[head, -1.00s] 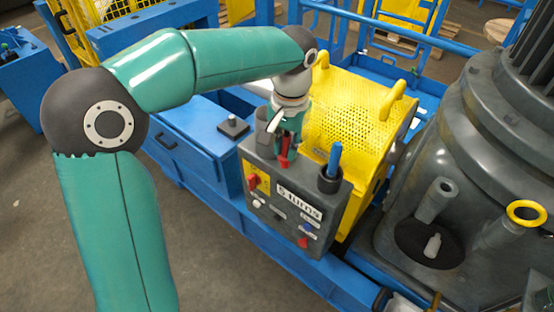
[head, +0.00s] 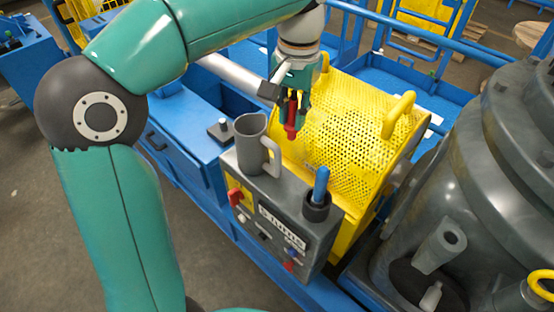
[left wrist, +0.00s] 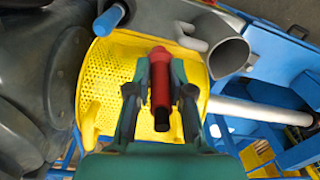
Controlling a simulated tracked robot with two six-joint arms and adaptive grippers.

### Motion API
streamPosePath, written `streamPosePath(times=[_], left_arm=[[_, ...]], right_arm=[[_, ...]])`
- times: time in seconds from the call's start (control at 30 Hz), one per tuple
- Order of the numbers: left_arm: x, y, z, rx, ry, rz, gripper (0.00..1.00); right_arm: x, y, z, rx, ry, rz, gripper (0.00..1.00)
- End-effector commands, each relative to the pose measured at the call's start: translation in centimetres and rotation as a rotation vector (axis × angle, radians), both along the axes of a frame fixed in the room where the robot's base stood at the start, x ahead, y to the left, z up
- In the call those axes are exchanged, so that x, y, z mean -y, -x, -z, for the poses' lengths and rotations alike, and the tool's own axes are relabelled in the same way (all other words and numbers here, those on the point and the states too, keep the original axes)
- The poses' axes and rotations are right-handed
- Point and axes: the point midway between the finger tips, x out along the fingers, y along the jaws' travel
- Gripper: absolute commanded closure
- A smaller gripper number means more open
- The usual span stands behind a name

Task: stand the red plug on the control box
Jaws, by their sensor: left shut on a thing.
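My left gripper (head: 292,97) is shut on the red plug (head: 291,118). In the head view it holds the plug upright in the air, above the yellow perforated guard. In the left wrist view the plug (left wrist: 160,75) lies between the two dark fingers of the gripper (left wrist: 160,88), and its lower end is black. The control box (head: 292,205) is grey, with a label and several knobs and switches on its front. The plug is apart from the box top, behind it. My right gripper is not seen in any view.
A grey mug (head: 252,143) with a handle stands on the left of the box top. A blue rod (head: 321,180) stands in a dark cup (head: 317,207) on the right. The yellow guard (head: 345,120) has two raised handles. A large grey machine (head: 455,170) stands at right.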

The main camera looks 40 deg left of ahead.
Motion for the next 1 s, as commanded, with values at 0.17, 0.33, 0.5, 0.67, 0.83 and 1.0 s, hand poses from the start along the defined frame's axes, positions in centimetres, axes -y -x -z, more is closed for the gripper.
streamPosePath(times=[0.17,0.33,0.5,0.67,0.83,1.0], left_arm=[[0.1,0.0,1.3,-0.001,-0.001,0.004,1.00],[0.3,-0.1,5.1,-0.005,-0.001,0.010,1.00],[0.4,-0.1,9.7,-0.006,0.000,0.012,1.00],[0.4,-0.1,13.4,-0.006,-0.001,0.012,1.00],[0.5,-0.2,15.4,0.000,0.000,0.013,1.00],[0.5,-0.2,16.6,-0.001,0.000,0.013,1.00]], right_arm=[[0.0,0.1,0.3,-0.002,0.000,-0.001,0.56],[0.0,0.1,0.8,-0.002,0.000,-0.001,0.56],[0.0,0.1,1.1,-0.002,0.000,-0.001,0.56],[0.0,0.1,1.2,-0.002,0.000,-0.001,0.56],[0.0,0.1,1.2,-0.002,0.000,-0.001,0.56],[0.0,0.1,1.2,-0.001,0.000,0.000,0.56]])
